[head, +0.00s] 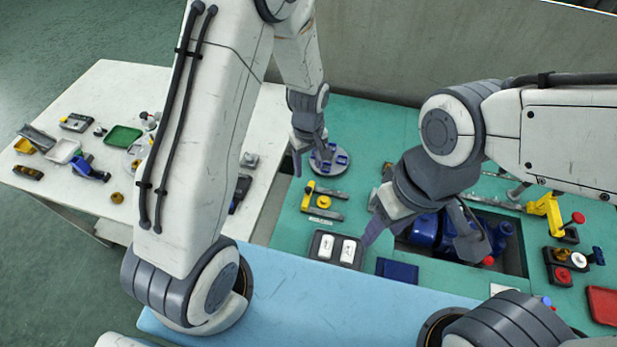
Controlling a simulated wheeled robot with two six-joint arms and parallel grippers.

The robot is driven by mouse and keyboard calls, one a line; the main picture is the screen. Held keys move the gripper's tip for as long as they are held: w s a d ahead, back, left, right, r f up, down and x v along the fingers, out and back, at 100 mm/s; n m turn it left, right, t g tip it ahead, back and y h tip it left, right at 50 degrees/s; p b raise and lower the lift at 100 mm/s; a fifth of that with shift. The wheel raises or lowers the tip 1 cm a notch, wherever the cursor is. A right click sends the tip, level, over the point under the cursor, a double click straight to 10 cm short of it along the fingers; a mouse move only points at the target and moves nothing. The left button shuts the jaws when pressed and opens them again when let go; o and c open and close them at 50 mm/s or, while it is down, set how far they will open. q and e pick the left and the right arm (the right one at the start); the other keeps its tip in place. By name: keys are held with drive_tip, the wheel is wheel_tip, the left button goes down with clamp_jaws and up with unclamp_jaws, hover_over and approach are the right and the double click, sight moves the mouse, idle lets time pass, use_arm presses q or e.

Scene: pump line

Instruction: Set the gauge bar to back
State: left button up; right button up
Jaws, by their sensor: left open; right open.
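I cannot tell for sure which part is the gauge bar. A yellow and grey bar fixture (322,196) with a small label plate lies on the green bench top, left of centre. A yellow bracket (543,206) stands at the right of the bench; it could also belong to the gauge. My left gripper (310,156) is open, pointing down beside a round grey disc with blue pieces (338,160), behind the yellow and grey fixture. My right gripper (420,238) is open above the blue pump (425,232) in the bench recess and hides part of it.
A red tray (603,304) and a valve block (562,268) are at right. A white side table (95,200) holds several small parts and a green tray (123,136).

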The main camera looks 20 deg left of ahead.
sight(309, 188)
use_arm(q)
wheel_tip(309, 188, down, 11)
drive_tip(key=shift+a+r+p, duration=0.1)
drive_tip(key=shift+r+p, duration=0.05)
drive_tip(key=shift+p, duration=1.05)
clamp_jaws()
drive_tip(key=shift+w, duration=0.1)
idle(0.6)
